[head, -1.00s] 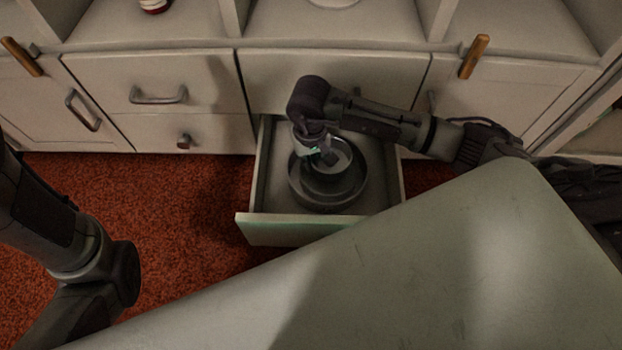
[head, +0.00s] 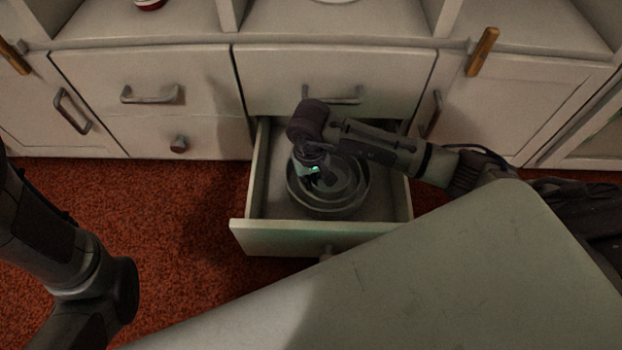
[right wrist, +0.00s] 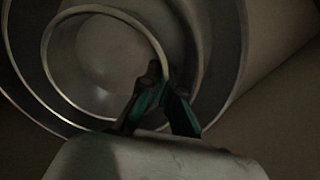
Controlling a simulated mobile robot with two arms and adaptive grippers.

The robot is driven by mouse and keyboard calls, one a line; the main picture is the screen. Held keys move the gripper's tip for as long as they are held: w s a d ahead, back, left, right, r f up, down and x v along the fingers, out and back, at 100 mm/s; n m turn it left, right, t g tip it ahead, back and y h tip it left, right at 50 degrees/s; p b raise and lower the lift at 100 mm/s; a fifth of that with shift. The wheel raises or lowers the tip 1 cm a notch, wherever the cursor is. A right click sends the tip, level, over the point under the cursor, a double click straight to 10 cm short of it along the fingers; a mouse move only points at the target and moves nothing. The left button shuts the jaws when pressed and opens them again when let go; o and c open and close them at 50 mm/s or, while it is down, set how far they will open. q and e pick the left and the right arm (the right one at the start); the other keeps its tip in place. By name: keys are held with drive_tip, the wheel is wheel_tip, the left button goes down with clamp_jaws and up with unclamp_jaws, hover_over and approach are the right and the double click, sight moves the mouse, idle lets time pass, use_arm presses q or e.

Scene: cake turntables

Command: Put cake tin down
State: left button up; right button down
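A round grey metal cake tin (head: 347,188) sits inside a wider round tin (head: 330,210) in an open drawer (head: 285,238). The right wrist view shows the small tin (right wrist: 95,55) from above, with curved rims of larger tins (right wrist: 232,75) around it. My right gripper (head: 320,177) reaches down at the small tin. In the right wrist view its fingertips (right wrist: 161,82) come together on the small tin's rim, one on each side. Whether the tin's base rests on what is below is hidden. My left arm shows at the left edge, its gripper out of view.
White cabinets with drawers and handles (head: 152,95) stand behind the open drawer. A pale table-like surface (head: 430,280) covers the lower right, close to the drawer front. The red carpet (head: 190,230) is clear left of the drawer.

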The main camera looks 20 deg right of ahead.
drive_tip(key=c, duration=1.6)
unclamp_jaws()
wheel_tip(320, 180, up, 13)
drive_tip(key=p, duration=0.9)
drive_tip(key=shift+f, duration=0.15)
drive_tip(key=shift+a, duration=0.2)
